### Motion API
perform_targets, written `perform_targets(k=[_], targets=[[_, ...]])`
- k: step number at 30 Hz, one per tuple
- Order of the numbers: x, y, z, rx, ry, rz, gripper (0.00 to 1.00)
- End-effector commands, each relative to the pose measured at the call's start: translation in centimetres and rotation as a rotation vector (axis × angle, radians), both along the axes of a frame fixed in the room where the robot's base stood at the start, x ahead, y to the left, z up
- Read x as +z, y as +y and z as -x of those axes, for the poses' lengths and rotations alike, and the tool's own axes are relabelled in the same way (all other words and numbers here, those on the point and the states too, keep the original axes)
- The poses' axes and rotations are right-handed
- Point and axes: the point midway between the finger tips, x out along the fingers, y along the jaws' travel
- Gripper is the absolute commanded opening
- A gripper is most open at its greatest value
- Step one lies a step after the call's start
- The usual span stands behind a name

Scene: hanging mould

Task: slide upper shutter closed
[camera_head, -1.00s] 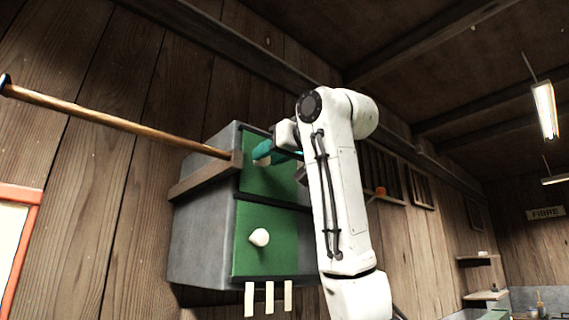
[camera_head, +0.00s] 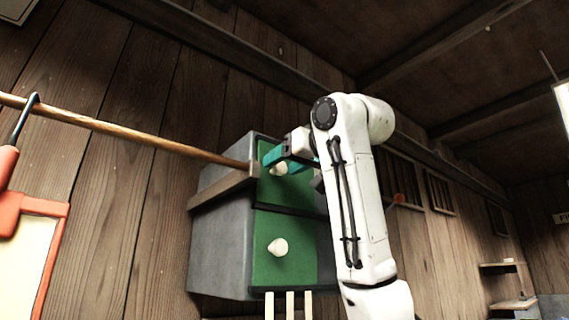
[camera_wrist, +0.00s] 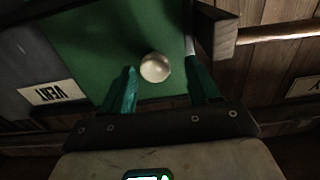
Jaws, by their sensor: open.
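The upper shutter (camera_head: 272,192) is a green panel with a white round knob (camera_head: 281,169) on the front of a grey box. In the wrist view the knob (camera_wrist: 155,67) shows between my two teal fingers, with gaps on both sides. My gripper (camera_head: 287,160) is open at the upper shutter. In the head view one finger lies just above the knob, and my arm hides the right part of the panel. The lower shutter (camera_head: 270,270) is also green, with its own white knob (camera_head: 277,247).
A wooden pole (camera_head: 130,130) runs from the left to a wooden bar (camera_head: 222,187) on the box. A red-handled hook (camera_head: 8,178) hangs at the far left near a red-framed board (camera_head: 45,265). A "VENT" label (camera_wrist: 54,92) shows in the wrist view.

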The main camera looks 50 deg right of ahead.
Motion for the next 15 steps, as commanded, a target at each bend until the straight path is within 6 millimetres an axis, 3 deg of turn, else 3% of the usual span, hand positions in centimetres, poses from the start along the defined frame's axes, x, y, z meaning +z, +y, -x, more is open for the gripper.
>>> perform_targets(k=[15], targets=[[-0.2, 2.2, 8.4, 0.002, -0.003, 0.003, 0.60]])
